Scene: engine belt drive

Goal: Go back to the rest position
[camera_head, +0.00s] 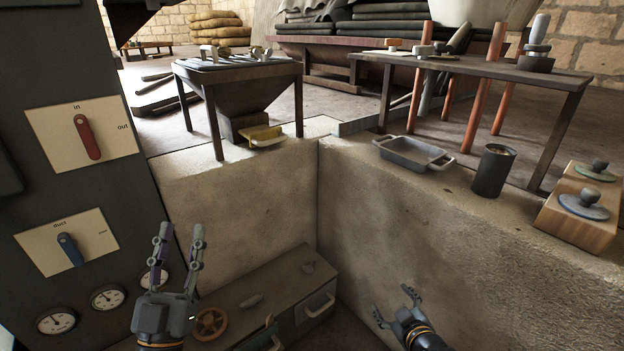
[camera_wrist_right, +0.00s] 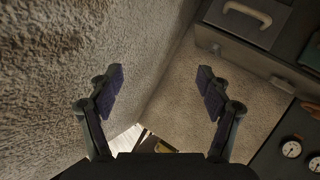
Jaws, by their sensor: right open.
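My left gripper (camera_head: 180,238) points upward at the lower left of the head view, in front of the dark panel's right edge. Its two fingers stand apart with nothing between them. My right gripper (camera_head: 392,303) is at the lower middle right, beside the plaster wall and away from the bench objects. Its fingers are spread and empty. The right wrist view shows the same open fingers (camera_wrist_right: 160,92), with rough wall and a drawer front beyond them. Whether either gripper touches anything around it cannot be told.
A dark panel (camera_head: 50,170) with a red lever (camera_head: 87,137), a blue lever (camera_head: 70,249) and gauges stands left. A low cabinet (camera_head: 270,285) with drawers lies below. A grey tray (camera_head: 412,153), dark cup (camera_head: 493,170) and wooden block (camera_head: 572,228) stand on the ledge.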

